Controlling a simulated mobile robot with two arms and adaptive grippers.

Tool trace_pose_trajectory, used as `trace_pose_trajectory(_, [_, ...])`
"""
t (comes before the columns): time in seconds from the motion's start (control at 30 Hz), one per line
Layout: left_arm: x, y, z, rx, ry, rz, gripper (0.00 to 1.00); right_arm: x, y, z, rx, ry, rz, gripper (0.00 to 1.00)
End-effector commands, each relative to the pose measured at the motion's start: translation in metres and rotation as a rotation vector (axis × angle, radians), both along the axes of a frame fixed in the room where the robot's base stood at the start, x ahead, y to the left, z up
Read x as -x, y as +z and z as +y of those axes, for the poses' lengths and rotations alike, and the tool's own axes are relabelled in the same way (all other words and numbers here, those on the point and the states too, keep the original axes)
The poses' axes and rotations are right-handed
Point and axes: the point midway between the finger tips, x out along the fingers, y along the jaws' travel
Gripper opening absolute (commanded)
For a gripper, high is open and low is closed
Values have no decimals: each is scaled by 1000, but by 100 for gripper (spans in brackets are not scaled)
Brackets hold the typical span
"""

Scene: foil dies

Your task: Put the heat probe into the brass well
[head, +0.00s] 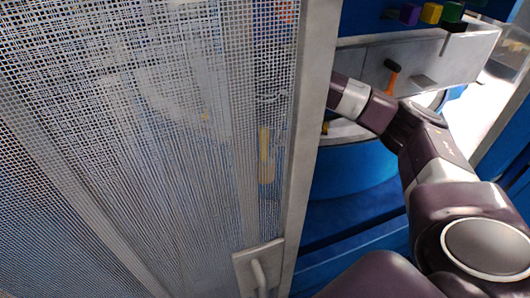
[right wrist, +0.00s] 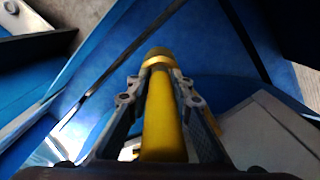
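In the right wrist view, my right gripper (right wrist: 160,78) has its fingers on both sides of a yellow rod, which I take to be the heat probe (right wrist: 165,125). The rod has a brighter band and a darker far end. In the head view, my right arm passes behind a mesh door's frame, so its gripper is largely screened. A yellow upright shape (head: 265,155) shows dimly through the mesh; it looks like the same rod. I cannot make out the brass well in either view. My left gripper is not in view.
The grey-framed mesh door (head: 312,120) with a handle (head: 258,268) fills the left of the head view. A grey ledge (head: 450,62) holds an orange-handled tool (head: 392,75). Purple, yellow (head: 431,12) and green blocks stand above it. Blue surfaces lie below.

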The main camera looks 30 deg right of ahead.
Motion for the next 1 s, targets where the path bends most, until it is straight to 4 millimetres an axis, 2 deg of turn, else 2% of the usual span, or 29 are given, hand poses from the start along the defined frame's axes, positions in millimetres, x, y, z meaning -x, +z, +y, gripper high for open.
trace_pose_trajectory(0.03, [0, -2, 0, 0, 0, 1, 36, 6, -11, 3, 0, 5, 25, 27])
trace_pose_trajectory(0.13, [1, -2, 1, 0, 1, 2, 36, 6, -12, 3, -1, 7, 27, 36])
trace_pose_trajectory(0.73, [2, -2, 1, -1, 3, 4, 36, 6, -11, 3, -1, 8, 27, 36])
trace_pose_trajectory(0.87, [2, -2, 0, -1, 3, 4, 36, 6, -6, 3, -1, 8, 24, 36])
trace_pose_trajectory(1.0, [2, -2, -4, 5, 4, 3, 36, 2, 15, -5, -2, 2, 19, 36])
